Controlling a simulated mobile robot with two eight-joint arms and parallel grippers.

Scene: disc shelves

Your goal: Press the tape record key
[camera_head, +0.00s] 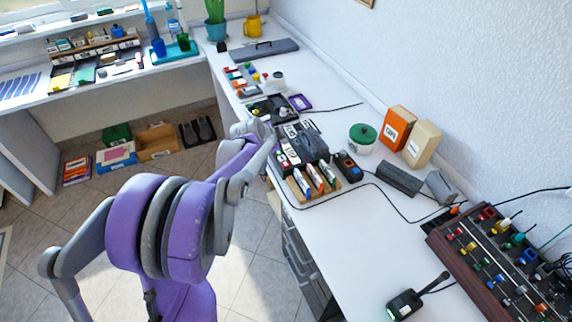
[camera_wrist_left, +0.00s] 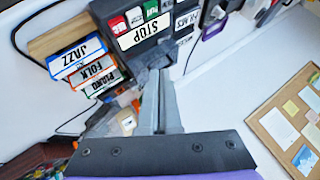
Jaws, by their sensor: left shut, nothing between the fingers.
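The dark tape recorder (camera_head: 308,143) stands on the desk near its left edge. In the left wrist view the recorder (camera_wrist_left: 172,38) shows a large white STOP label (camera_wrist_left: 138,33) and a row of small coloured keys. A red key (camera_wrist_left: 117,26) is at the left end of that row, with a green one (camera_wrist_left: 152,9) further right; their lettering is too small to read. My left gripper (camera_wrist_left: 154,78) is shut and empty, its tips close to the recorder's lower edge. I cannot tell if they touch it. In the head view the gripper (camera_head: 264,128) is beside the recorder's left side.
A wooden rack (camera_head: 304,197) of tapes labelled JAZZ, FOLK and PIANO stands near the recorder. A black box (camera_head: 347,166), a green-lidded jar (camera_head: 362,138) and cartons (camera_head: 396,127) are to the right. A cable runs across the desk.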

